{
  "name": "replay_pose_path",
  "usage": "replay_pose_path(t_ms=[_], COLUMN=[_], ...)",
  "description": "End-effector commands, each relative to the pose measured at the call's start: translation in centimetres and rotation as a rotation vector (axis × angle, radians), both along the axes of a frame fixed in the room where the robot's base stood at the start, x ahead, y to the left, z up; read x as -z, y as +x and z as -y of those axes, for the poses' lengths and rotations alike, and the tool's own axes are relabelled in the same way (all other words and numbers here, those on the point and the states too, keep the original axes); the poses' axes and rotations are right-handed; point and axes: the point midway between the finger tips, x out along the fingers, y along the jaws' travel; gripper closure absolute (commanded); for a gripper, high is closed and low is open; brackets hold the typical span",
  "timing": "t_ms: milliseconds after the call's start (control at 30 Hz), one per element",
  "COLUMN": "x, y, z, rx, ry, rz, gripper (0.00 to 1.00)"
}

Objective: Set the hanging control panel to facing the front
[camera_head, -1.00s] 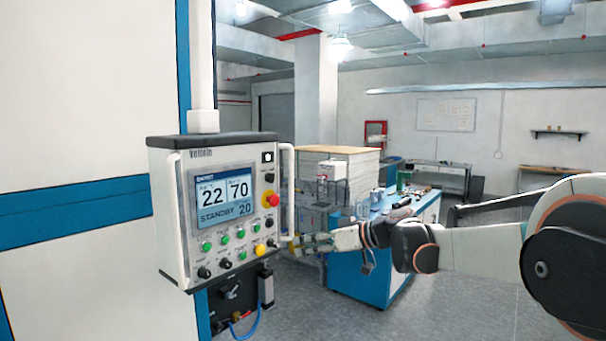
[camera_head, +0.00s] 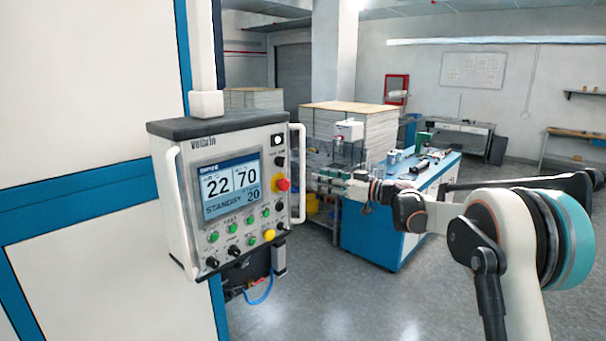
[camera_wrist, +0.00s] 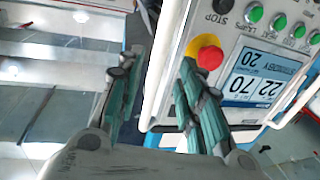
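The hanging control panel (camera_head: 230,185) is a white box with a dark top, hanging from a white post at the left. Its face, with a lit screen (camera_head: 230,188), turns toward the right of the head view. It has a white handle on each side. My gripper (camera_head: 318,183) is beside the right handle (camera_head: 298,170) at about mid-height. In the wrist view my gripper (camera_wrist: 158,68) is open, with green-padded fingers on either side of the white handle (camera_wrist: 160,80). I cannot tell whether either finger touches it. The red stop button (camera_wrist: 209,54) is close to one finger.
A white and blue machine wall (camera_head: 80,200) stands behind and left of the panel. A blue bench (camera_head: 380,235) with tools and a stack of sheets (camera_head: 350,125) are behind my arm. The grey floor (camera_head: 330,300) in front is clear.

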Motion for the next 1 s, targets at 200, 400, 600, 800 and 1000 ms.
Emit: replay_pose_path(t_ms=[200, 400, 600, 800, 1000], x=[-0.1, -0.1, 0.0, 0.0, 0.0], y=[1.9, 3.1, 3.5, 3.5, 3.5], z=[-3.9, -6.1, -7.0, -7.0, -7.0], rx=[-0.002, -0.001, 0.0, 0.0, 0.0], ry=[0.0, 0.0, 0.0, 0.0, 0.0], rz=[0.0, -0.001, -0.001, -0.001, -0.001], gripper=[0.66, 0.66, 0.66, 0.66, 1.0])
